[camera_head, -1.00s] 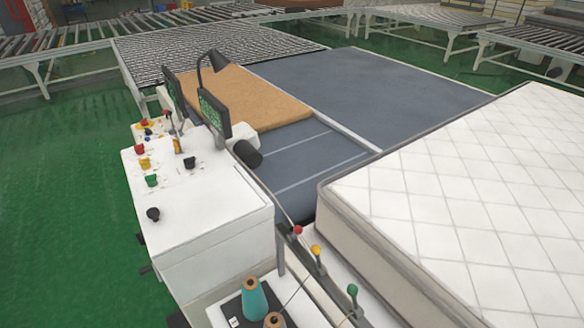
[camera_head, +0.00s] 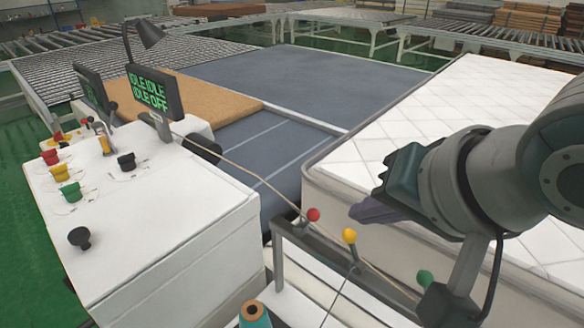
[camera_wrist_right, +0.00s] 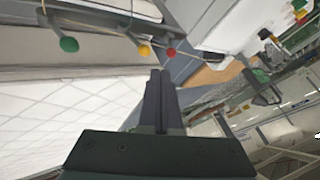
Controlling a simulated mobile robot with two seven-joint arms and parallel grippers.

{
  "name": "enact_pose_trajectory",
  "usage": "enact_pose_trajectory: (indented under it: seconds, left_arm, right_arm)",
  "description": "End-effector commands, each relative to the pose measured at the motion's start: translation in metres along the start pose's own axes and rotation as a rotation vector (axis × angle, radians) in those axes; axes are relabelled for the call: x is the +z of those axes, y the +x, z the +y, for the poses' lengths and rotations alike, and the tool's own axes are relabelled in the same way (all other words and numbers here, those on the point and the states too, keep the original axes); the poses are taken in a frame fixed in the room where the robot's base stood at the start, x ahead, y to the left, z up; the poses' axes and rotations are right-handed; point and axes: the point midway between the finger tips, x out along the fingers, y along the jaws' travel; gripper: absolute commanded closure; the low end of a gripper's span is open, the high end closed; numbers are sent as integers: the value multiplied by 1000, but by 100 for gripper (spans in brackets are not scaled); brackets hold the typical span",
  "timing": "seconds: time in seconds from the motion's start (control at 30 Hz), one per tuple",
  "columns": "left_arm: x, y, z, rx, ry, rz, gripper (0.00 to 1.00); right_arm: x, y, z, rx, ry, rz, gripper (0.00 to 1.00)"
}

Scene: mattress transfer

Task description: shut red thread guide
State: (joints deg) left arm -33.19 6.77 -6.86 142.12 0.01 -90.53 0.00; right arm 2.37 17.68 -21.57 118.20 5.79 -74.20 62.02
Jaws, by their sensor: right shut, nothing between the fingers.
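A small red ball (camera_head: 313,214) on a short lever, which looks like the red thread guide, sits at the far end of a grey rail (camera_head: 330,255). A pale thread runs past it. The red ball also shows in the wrist view (camera_wrist_right: 171,53), just beyond the fingertips. I cannot tell whether the guide is open or shut. My right gripper (camera_head: 356,212) is shut and empty, to the right of the red ball and apart from it in the head view. Its closed fingers (camera_wrist_right: 158,75) point toward the rail in the wrist view. My left gripper is not in view.
A yellow ball (camera_head: 349,236) and a green ball (camera_head: 425,278) stand nearer along the rail. The white mattress (camera_head: 440,110) lies to the right, under my arm. A white machine cabinet (camera_head: 150,210) with coloured knobs stands left. A teal spool (camera_head: 254,316) is below the rail.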

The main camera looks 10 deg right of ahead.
Motion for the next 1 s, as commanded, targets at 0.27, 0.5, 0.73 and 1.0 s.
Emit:
enact_pose_trajectory:
  seconds: [0.27,0.5,0.73,1.0]
  left_arm:
    - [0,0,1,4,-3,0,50]
    - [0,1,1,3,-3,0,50]
    - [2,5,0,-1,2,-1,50]
    - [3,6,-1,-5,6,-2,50]
  right_arm:
    - [0,11,0,2,0,-2,100]
    - [0,50,1,3,-2,-1,100]
    - [1,84,1,2,-2,-2,100]
    - [1,99,0,0,-1,-1,100]
